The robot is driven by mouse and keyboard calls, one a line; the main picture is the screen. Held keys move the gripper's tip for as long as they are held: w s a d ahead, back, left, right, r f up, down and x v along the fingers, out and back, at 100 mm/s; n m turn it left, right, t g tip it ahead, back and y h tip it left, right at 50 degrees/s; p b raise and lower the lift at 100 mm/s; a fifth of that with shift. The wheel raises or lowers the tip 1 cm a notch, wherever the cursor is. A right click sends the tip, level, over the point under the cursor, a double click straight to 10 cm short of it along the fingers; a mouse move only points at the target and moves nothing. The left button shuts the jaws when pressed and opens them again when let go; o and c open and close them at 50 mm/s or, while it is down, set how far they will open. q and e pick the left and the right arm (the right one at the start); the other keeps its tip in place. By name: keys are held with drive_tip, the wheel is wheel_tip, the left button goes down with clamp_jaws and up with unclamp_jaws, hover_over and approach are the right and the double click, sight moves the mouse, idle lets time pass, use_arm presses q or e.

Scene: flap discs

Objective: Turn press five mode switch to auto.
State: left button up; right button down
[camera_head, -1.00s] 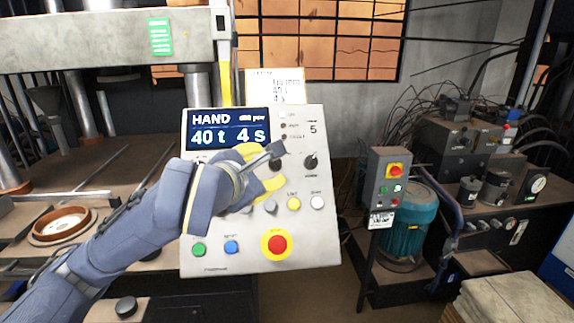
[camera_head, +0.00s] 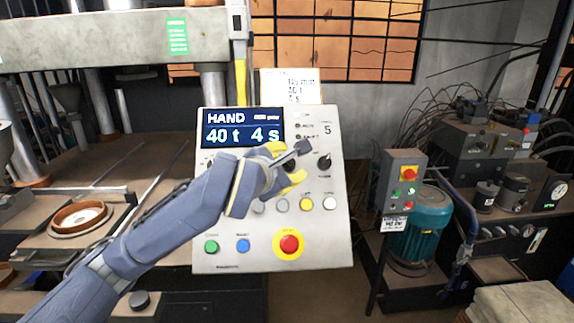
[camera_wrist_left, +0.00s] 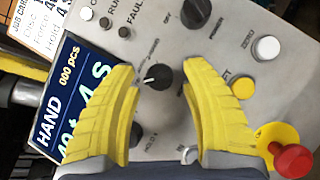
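The press five panel (camera_head: 215,255) is a pale sloped box marked 5. Its display (camera_head: 243,128) reads HAND, 40 t, 4 s. My left gripper (camera_head: 288,167) is in front of the upper panel, open. In the left wrist view, its yellow fingers (camera_wrist_left: 163,100) stand on either side of a black knob (camera_wrist_left: 157,76) with a white pointer, with gaps on both sides. A second black knob (camera_wrist_left: 195,12), by the words OFF and POWER, sits beyond the right fingertip. I cannot read which knob is the mode switch. My right gripper is out of view.
A red stop button (camera_head: 289,243) on a yellow ring sits low on the panel. Yellow (camera_head: 306,204) and white (camera_head: 330,203) buttons are below the knobs. Green and blue buttons are lower left. A grey control box (camera_head: 404,178) stands to the right.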

use_arm(q)
clamp_jaws()
drive_tip(key=shift+d+r+m+g, duration=0.1)
drive_tip(key=shift+m+g, duration=0.2)
idle(0.3)
drive_tip(key=shift+m, duration=0.5)
drive_tip(key=shift+c, duration=0.5)
unclamp_jaws()
drive_tip(key=shift+a, duration=0.25)
drive_tip(key=o, duration=0.3)
drive_tip(key=shift+d, duration=0.1)
drive_tip(key=shift+s, duration=0.1)
